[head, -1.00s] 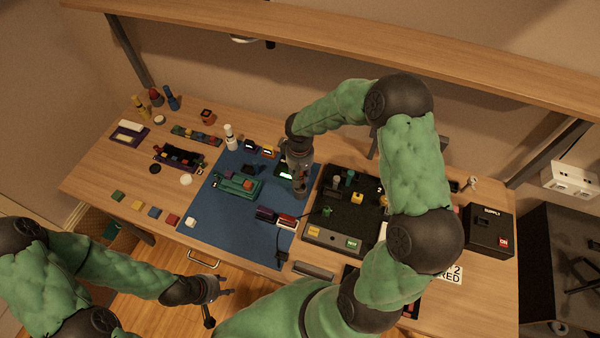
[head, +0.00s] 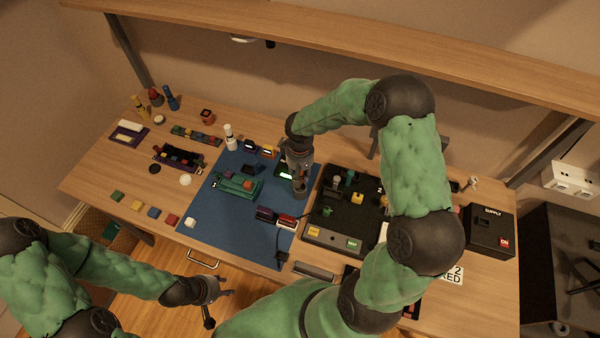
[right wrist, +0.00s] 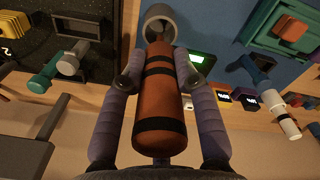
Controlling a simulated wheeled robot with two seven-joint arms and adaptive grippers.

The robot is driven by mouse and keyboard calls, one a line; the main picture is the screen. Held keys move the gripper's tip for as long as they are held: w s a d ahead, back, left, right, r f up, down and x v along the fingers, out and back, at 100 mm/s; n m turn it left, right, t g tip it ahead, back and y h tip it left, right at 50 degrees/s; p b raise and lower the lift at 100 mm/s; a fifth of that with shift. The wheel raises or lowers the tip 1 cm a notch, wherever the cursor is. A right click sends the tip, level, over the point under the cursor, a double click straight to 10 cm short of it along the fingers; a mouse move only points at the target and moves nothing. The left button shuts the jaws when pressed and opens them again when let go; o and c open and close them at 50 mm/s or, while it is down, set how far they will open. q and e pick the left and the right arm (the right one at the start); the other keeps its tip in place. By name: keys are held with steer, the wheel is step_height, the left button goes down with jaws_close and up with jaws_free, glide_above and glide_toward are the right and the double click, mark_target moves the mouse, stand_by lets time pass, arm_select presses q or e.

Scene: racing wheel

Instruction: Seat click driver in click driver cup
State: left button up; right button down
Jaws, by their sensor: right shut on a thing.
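The click driver (right wrist: 159,105), an orange-brown cylinder with black bands, is held lengthwise between the two fingers of my right gripper (right wrist: 158,83). The gripper is shut on it. A grey round cup (right wrist: 160,19), which looks like the click driver cup, is at the driver's far end in the right wrist view. The driver's tip overlaps the cup's opening; I cannot tell how deep it sits. In the head view my right gripper (head: 299,168) is above the right edge of the blue mat, with the cup (head: 300,190) just below. My left gripper (head: 218,304) is open and empty in front of the table.
The blue mat (head: 216,213) bears a green fixture (head: 238,187) and small modules. A black board (head: 340,222) with coloured blocks lies just right of the cup. A white bottle (head: 230,138) stands behind the mat. The black supply box (head: 488,230) is at the far right.

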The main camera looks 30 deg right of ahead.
steer(key=shift+f+b, duration=2.75)
steer(key=shift+f, duration=0.35)
steer(key=c, duration=0.8)
jaws_free()
steer(key=shift+c, duration=0.2)
step_height(320, 180, up, 12)
steer(key=shift+s+a+f, duration=0.1)
